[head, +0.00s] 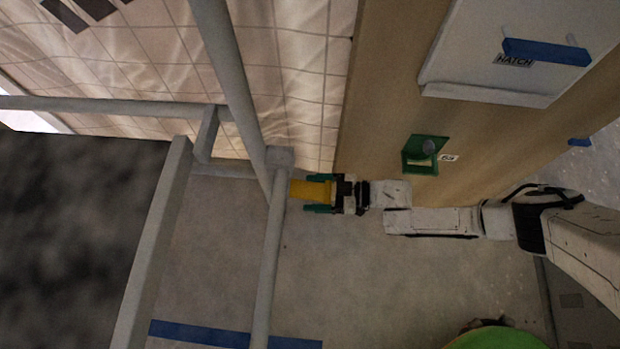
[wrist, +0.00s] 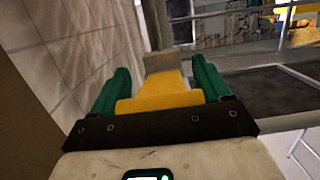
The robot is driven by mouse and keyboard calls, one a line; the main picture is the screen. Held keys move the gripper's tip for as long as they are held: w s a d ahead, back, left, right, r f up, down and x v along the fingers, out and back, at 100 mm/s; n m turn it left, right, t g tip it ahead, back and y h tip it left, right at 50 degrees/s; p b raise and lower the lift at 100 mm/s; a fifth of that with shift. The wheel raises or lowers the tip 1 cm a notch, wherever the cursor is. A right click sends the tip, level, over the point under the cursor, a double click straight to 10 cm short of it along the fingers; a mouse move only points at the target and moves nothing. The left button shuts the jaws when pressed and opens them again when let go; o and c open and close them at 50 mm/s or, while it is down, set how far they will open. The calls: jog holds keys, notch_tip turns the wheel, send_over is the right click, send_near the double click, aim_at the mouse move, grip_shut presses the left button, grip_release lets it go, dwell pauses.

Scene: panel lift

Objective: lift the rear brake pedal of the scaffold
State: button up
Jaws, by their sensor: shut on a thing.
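The yellow brake pedal (head: 308,190) sticks out from the foot of the scaffold's post (head: 280,158) in the head view. It also shows in the wrist view (wrist: 160,98), running from a pale block away from me. My gripper (head: 318,193) has green fingers, one on each side of the pedal, and is shut on it. In the wrist view my gripper's fingers (wrist: 162,88) flank the pedal left and right. The pedal's underside is hidden, and I cannot tell how far it is raised.
A wooden panel wall with a white hatch (head: 500,50), a blue handle (head: 546,51) and a green socket box (head: 423,153) stands beside my arm. A tiled wall (head: 305,60) is behind the scaffold. Blue tape (head: 235,335) lies on the open grey floor.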

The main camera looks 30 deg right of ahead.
aim_at(329, 191)
jog(key=shift+s+d+r, duration=0.1)
jog(key=shift+r, duration=0.25)
jog(key=shift+f+h+p, duration=0.1)
jog(key=shift+h+p, duration=0.25)
jog(key=shift+h, duration=0.05)
jog(key=o, duration=1.4)
jog(key=p+v, duration=0.1)
jog(key=v, duration=0.4)
jog(key=f+v, duration=0.1)
jog(key=v, duration=0.6)
jog(key=f+p+v, duration=0.1)
jog(key=v, duration=0.3)
jog(key=shift+s+d+f, duration=0.15)
jog(key=shift+d+f, duration=0.1)
jog(key=shift+d, duration=0.4)
